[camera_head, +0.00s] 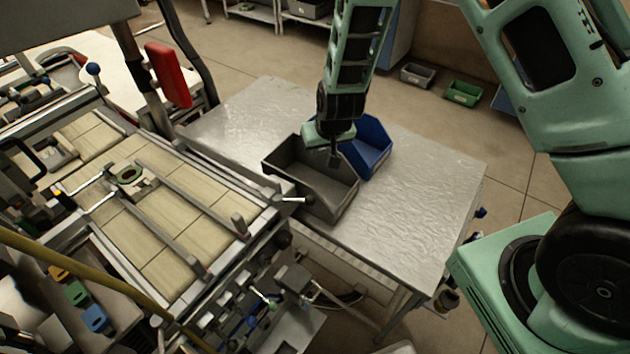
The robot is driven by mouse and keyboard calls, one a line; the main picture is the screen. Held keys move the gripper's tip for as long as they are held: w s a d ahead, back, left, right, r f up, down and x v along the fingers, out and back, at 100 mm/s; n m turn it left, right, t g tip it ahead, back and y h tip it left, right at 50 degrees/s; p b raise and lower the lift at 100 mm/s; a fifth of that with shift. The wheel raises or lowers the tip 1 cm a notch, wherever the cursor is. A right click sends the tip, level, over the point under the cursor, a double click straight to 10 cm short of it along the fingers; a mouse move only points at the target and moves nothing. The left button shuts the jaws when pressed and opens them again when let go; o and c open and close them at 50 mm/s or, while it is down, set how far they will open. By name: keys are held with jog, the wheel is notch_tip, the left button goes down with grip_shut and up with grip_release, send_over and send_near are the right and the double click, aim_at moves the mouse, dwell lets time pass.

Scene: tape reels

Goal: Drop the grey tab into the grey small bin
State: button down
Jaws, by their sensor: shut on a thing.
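My gripper (334,157) points down over a grey bin (338,208) on the metal table, near the bin's back wall. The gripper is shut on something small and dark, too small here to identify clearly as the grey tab. I cannot tell the exact height of the fingertips above the bin floor. The part of the grey bin that shows looks empty. A smaller grey bin (417,75) sits on the floor behind the table.
A blue bin (370,150) stands beside the grey bin, partly behind my gripper. The table (420,200) is bare on the right. A workbench machine (150,230) with rails borders the left. A green bin (463,94) is on the floor.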

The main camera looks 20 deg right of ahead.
notch_tip(320, 180, down, 4)
jog(key=b, duration=0.2)
jog(key=shift+f+b, duration=0.25)
jog(key=shift+b, duration=0.15)
jog(key=c, duration=1.1)
grip_release()
jog(key=v, duration=1.7)
jog(key=shift+r, duration=0.25)
